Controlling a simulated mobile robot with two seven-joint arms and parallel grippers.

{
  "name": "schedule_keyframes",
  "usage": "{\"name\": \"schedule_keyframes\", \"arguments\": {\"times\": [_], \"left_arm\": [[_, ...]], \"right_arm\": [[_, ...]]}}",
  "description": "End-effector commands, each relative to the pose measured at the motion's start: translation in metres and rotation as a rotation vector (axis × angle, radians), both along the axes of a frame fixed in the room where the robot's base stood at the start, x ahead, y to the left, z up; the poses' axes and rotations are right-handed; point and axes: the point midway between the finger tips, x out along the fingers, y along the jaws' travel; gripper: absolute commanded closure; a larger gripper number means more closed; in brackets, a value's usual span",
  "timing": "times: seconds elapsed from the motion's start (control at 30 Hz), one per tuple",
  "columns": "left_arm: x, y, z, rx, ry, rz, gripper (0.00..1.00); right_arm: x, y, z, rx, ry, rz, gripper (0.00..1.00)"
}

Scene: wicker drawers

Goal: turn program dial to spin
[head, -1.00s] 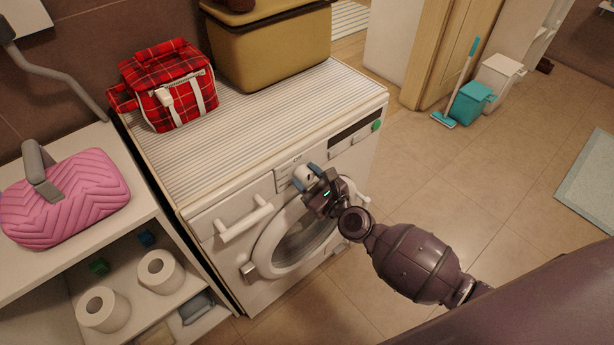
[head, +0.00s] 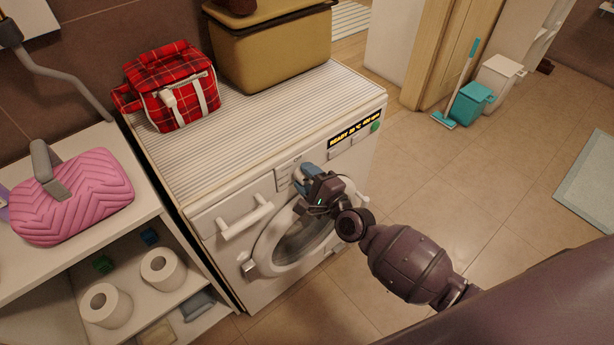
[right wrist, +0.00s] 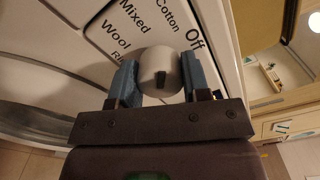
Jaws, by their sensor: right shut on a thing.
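The white washing machine (head: 240,270) stands with its front toward me. In the right wrist view, its round pale program dial (right wrist: 158,66) sits between the two blue fingers of my right gripper (right wrist: 160,82), which is shut on it. The dial bears a short dark mark. Labels Off, Cotton, Mixed and Wool show around it; a further label is cut off, and I see no Spin label. In the head view my right gripper (head: 306,180) is at the front panel, above the door, and mostly hides the dial. My left gripper is not in view.
The lit display (head: 354,130) seems to begin with READY; a green button (head: 376,126) is beside it. The round door (head: 268,262) is below my gripper. A red plaid bag (head: 172,90) and tan basket (head: 275,50) stand on top.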

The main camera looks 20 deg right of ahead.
Motion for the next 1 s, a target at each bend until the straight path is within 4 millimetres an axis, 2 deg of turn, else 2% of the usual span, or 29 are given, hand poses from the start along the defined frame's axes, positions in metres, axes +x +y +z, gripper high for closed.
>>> {"name": "schedule_keyframes", "arguments": {"times": [0.5,1.0], "left_arm": [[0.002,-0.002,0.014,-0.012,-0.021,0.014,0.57],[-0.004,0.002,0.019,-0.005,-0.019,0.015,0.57]], "right_arm": [[0.000,0.000,0.001,-0.459,-0.168,0.000,0.80],[0.000,0.000,0.000,-0.907,-0.330,0.000,0.80]]}}
